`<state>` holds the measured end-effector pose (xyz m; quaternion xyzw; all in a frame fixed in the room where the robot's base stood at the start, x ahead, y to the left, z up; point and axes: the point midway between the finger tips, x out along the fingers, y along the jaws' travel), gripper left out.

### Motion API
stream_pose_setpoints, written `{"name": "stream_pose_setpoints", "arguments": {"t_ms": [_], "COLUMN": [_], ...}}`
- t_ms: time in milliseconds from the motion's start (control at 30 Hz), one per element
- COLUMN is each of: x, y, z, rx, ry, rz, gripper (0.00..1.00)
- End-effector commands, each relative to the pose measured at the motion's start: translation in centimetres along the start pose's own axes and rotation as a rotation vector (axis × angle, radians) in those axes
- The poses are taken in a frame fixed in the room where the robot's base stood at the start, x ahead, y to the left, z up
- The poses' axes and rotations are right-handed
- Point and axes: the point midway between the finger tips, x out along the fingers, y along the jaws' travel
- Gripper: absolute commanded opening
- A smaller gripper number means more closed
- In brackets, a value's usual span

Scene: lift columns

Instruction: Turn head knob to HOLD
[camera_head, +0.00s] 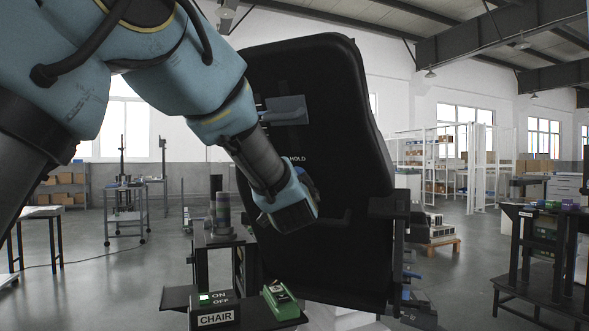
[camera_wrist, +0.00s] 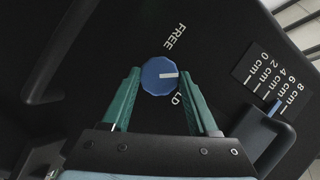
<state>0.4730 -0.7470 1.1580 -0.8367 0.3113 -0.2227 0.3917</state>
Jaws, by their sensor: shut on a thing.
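The head knob (camera_wrist: 160,76) is round, blue and ridged, on the black back of a tall chair (camera_head: 335,90). Its white mark points right in the wrist view, between the FREE label (camera_wrist: 174,37) above and the partly hidden HOLD label (camera_wrist: 178,98) below. My gripper (camera_wrist: 160,80) is shut on the knob, with a green finger on either side of it. In the head view my gripper (camera_head: 300,190) is against the chair back and mostly hides the knob. The HOLD label (camera_head: 297,159) is readable there.
A centimetre scale (camera_wrist: 272,78) with a blue pointer and a dark bracket (camera_wrist: 262,135) lies right of the knob in the wrist view. A CHAIR sign (camera_head: 216,319), a lit ON/OFF panel and a green box (camera_head: 281,301) stand low in front. Side tables flank the open floor.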

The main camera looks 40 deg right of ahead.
Motion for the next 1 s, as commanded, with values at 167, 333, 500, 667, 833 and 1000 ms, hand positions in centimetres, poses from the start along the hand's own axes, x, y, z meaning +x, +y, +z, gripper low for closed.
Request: {"name": "stream_pose_setpoints", "arguments": {"t_ms": [167, 333, 500, 667, 833, 1000], "x": [0.03, 0.06, 0.07, 0.09, 0.13, 0.14], "y": [0.22, 0.47, 0.61, 0.7, 0.76, 0.72], "z": [-0.27, -0.2, -0.13, -0.1, -0.05, -0.05], "rx": [0.149, 0.288, 0.412, 0.505, 0.575, 0.615], "ry": [-0.01, -0.022, -0.032, -0.041, -0.047, -0.05], "rz": [-0.076, -0.151, -0.219, -0.27, -0.307, -0.329], "gripper": [0.05, 0.05, 0.05, 0.05, 0.05, 0.05]}}
